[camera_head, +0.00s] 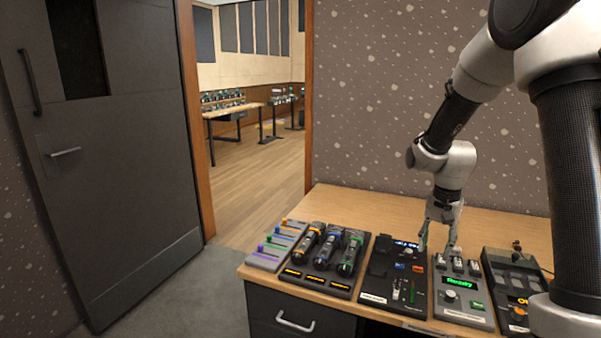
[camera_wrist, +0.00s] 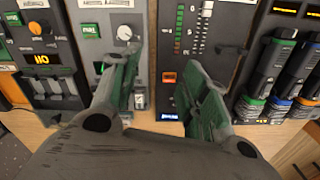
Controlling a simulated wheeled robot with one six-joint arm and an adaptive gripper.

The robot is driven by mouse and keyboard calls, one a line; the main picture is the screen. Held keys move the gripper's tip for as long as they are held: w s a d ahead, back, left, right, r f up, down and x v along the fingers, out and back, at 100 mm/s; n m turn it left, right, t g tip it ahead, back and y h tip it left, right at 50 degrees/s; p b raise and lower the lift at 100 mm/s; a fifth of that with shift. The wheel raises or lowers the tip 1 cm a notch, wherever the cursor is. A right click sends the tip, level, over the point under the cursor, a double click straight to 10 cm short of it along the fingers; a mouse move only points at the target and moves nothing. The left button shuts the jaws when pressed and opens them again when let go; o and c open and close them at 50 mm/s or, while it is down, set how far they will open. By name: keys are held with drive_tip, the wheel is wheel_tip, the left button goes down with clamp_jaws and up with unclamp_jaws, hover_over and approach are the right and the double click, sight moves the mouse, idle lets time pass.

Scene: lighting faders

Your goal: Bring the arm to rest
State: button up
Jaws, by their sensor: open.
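My gripper (camera_head: 439,236) is open and empty, pointing down over the back part of the desk devices. In the head view it hangs at the gap between a black panel (camera_head: 378,285) with a small fader and an orange button, and a grey panel (camera_head: 463,309) with a knob and a green display. In the wrist view the two green-padded fingers of my gripper (camera_wrist: 160,90) stand apart, with the grey panel (camera_wrist: 96,20) behind the left one and the black panel (camera_wrist: 180,12) behind the right one. Whether the fingertips touch either panel cannot be told.
A fader board (camera_head: 268,258) with coloured sliders and a charging dock (camera_head: 316,283) with several handheld units stand left on the wooden desk (camera_head: 385,207). Another black device (camera_head: 510,280) stands right. The desk's back strip is clear. A dark door (camera_head: 125,170) stands open at left.

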drive_tip(key=s+r+n+t, duration=0.2)
drive_tip(key=s+r+n, duration=0.1)
drive_tip(key=s+r, duration=0.6)
drive_tip(key=s+r+n+t, duration=0.2)
drive_tip(key=s+r+n, duration=0.2)
drive_tip(key=s+r, duration=0.6)
drive_tip(key=s, duration=0.6)
drive_tip(key=shift+d+r+n, duration=0.2)
drive_tip(key=shift+d+n, duration=0.1)
